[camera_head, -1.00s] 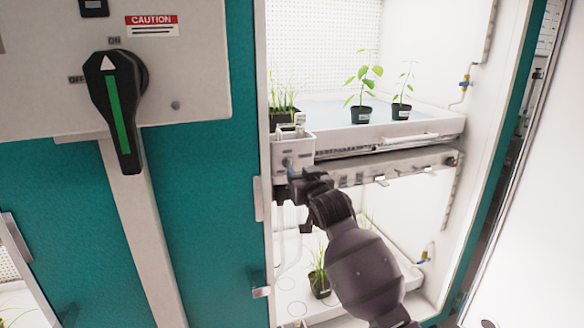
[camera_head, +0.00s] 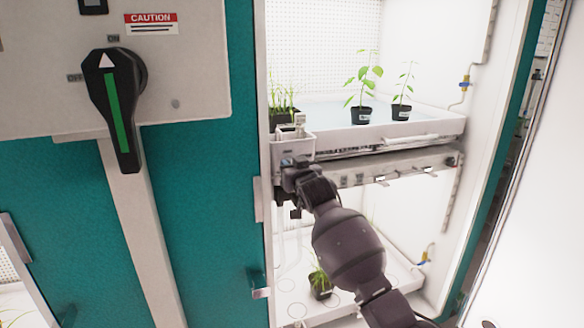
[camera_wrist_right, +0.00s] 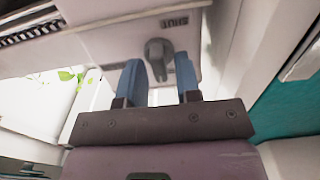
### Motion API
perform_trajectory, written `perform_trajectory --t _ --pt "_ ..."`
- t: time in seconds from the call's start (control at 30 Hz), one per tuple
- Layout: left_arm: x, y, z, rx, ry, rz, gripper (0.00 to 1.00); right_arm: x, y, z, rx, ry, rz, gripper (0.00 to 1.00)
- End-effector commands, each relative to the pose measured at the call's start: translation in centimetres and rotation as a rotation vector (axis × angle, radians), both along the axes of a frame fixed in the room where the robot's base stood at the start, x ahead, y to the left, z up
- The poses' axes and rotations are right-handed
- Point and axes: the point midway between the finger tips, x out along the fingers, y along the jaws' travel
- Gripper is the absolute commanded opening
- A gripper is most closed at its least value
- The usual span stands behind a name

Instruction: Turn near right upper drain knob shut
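The near right upper drain knob (camera_wrist_right: 158,58) is a small grey handle on the pale drain box (camera_head: 296,146) at the front left corner of the upper tray. A label reading SHUT (camera_wrist_right: 174,22) shows upside down beside it in the wrist view. My right gripper (camera_wrist_right: 159,66) is open, with its two blue fingers apart on either side of the knob. Gaps show between knob and fingers, and how deep the fingers reach is unclear. In the head view my right gripper (camera_head: 288,166) covers the knob. My left gripper is out of view.
The upper tray (camera_head: 430,127) holds several potted plants; a lower tray (camera_head: 295,308) holds another pot (camera_head: 320,286). A teal chamber frame (camera_head: 205,200) borders the opening on the left. A large black and green switch handle (camera_head: 118,110) is on the grey panel.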

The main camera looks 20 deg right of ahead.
Motion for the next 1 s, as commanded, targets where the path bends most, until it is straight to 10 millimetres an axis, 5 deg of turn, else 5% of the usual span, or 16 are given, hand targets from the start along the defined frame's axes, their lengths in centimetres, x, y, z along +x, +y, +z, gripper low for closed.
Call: perform_trajectory --t 0.2,0.57,1.0 --pt "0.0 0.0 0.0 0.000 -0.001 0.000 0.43 0.0 0.0 0.0 0.000 0.000 0.000 0.00" --pt "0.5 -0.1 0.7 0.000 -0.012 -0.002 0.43 0.0 0.0 0.1 -0.039 -0.001 -0.001 0.00" --pt "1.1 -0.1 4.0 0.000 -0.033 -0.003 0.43 0.0 0.0 0.4 -0.358 -0.012 -0.001 0.00"
